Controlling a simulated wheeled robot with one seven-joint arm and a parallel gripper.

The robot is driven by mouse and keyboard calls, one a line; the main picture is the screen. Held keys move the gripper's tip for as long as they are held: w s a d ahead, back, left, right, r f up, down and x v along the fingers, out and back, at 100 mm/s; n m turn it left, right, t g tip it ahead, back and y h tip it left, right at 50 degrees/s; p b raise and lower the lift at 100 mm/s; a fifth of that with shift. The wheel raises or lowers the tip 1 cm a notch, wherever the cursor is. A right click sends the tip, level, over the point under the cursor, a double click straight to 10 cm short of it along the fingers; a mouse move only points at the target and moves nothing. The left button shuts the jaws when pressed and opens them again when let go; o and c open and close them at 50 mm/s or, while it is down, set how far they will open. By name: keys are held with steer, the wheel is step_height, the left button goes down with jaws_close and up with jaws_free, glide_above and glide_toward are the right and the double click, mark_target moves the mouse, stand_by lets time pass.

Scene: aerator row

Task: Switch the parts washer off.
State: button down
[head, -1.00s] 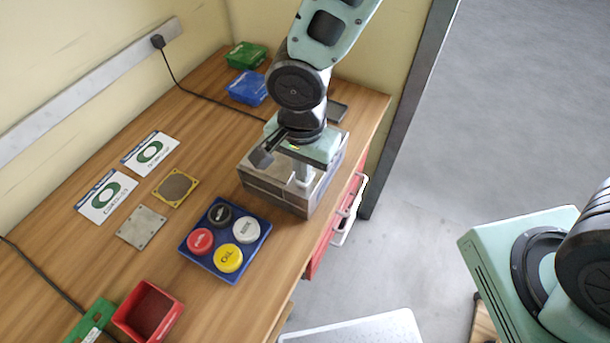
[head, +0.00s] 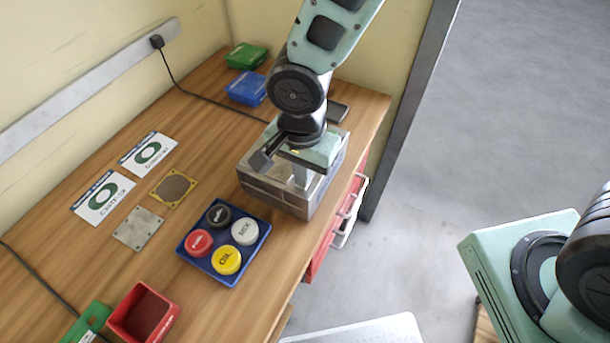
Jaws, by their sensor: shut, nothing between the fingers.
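The parts washer appears to be the grey metal box (head: 275,190) near the right edge of the wooden bench, with a black cable running from behind it to the wall strip. My gripper (head: 300,182) points down at the top of this box, shut and empty. Its fingertips are at or just above the box top; I cannot tell whether they touch. My wrist and gripper body cover much of the box top, so any switch there is hidden. No lamp or switch state can be read.
A blue tray (head: 232,281) with several labelled round caps stands left of the box. A red bin (head: 170,323), two cards, metal plates, and green (head: 246,56) and blue boxes (head: 246,90) lie on the bench (head: 70,245). Red drawers (head: 322,252) with white handles are below the right edge.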

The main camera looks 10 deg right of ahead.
step_height(320, 180, up, 7)
steer(key=p, duration=0.4)
steer(key=shift+p, duration=0.3)
stand_by(0.6)
steer(key=s+d+r+n+b, duration=0.2)
steer(key=s+d+n+b, duration=0.1)
steer(key=n, duration=0.4)
steer(key=s+d+r+n+b, duration=0.3)
steer(key=s+d+n, duration=0.2)
steer(key=s+n, duration=0.3)
steer(key=shift+s+r+y, duration=0.15)
steer(key=shift+r+y, duration=0.15)
